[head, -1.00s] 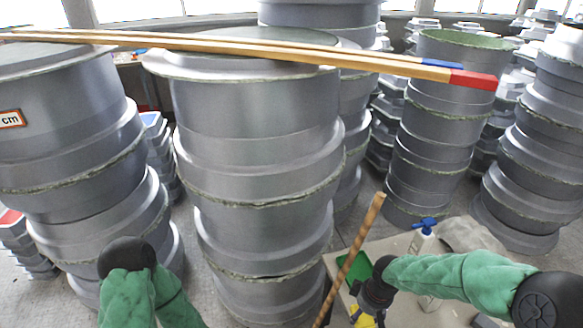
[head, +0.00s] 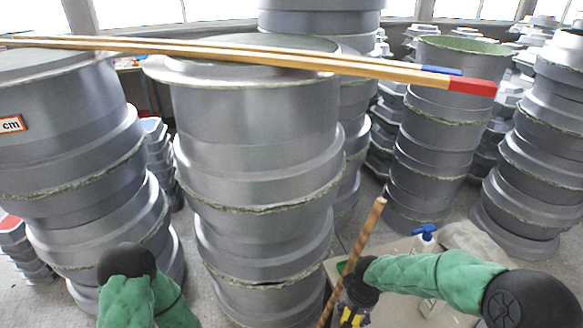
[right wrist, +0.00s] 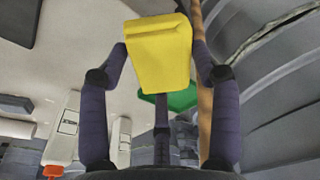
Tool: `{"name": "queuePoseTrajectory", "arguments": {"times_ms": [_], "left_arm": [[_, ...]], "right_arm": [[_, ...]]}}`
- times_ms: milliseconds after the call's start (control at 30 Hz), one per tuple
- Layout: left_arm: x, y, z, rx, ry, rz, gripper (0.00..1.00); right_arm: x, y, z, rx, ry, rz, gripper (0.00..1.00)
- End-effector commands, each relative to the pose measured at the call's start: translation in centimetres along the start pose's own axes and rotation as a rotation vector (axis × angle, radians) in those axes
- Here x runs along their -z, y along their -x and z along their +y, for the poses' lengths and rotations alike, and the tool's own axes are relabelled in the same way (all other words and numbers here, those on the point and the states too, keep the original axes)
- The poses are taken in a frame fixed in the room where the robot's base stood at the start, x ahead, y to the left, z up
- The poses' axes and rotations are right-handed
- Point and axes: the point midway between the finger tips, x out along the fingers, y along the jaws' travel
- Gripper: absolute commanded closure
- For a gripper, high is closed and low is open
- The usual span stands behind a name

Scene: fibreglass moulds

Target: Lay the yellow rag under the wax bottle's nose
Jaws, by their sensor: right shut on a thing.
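The yellow rag (head: 352,317) is in my right gripper (head: 351,307), low in the head view, partly cut off by the frame's bottom edge. In the right wrist view the rag (right wrist: 158,60) is a folded yellow piece pinched between the two fingertips. A white bottle with a blue spray head (head: 425,231), likely the wax bottle, stands on the pale bench (head: 392,247), right of the gripper. My right forearm hides part of it. The rag is apart from it. My left arm is at lower left; its gripper is out of view.
A wooden stick (head: 355,250) stands tilted just left of my right gripper. A green item (right wrist: 175,99) lies beyond the rag. Tall stacks of grey moulds (head: 262,170) crowd the left and centre. Long wooden poles (head: 300,62) lie across the top.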

Motion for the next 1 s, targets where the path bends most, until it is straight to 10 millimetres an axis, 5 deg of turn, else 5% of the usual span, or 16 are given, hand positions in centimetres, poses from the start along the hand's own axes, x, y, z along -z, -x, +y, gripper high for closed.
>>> {"name": "queuePoseTrajectory", "arguments": {"times_ms": [567, 767, 1000], "left_arm": [[0.0, -0.1, 0.0, 0.000, 0.000, 0.000, 0.60], [0.0, -0.3, -0.1, 0.000, 0.000, 0.000, 0.60], [0.0, -0.8, -0.3, 0.000, 0.000, 0.000, 0.60]], "right_arm": [[-0.2, 0.3, 0.6, -0.002, -0.023, 0.001, 0.72], [-2.7, 1.6, 4.5, -0.018, -0.180, -0.001, 0.72], [-8.4, 3.8, 10.2, -0.054, -0.478, -0.008, 0.72]]}}
